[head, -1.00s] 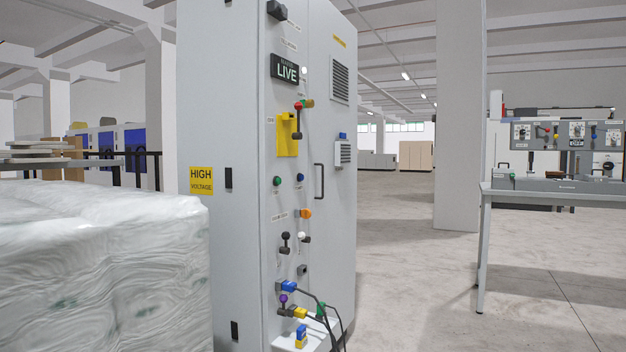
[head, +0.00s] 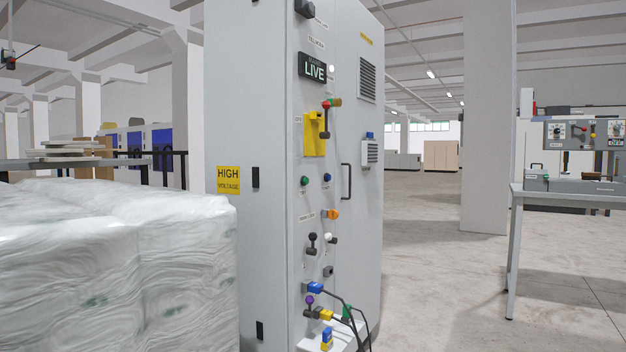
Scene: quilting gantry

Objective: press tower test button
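A tall grey electrical cabinet (head: 265,130) stands in the middle of the head view, seen at an angle. Its narrow face carries a lit LIVE sign (head: 313,68), a yellow plate with a red-tipped lever (head: 315,132), a green button (head: 304,181) and a blue button (head: 327,178). Lower are an orange knob (head: 332,214), a black-knobbed lever (head: 312,238) and a white-knobbed lever (head: 331,238). The labels are too small to read, so I cannot tell which is the tower test button. My gripper is not in view.
A plastic-wrapped pallet load (head: 120,265) stands close at the left, against the cabinet's side in view. A grey workbench (head: 565,190) with control panels is at the right. Open floor (head: 430,290) lies between.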

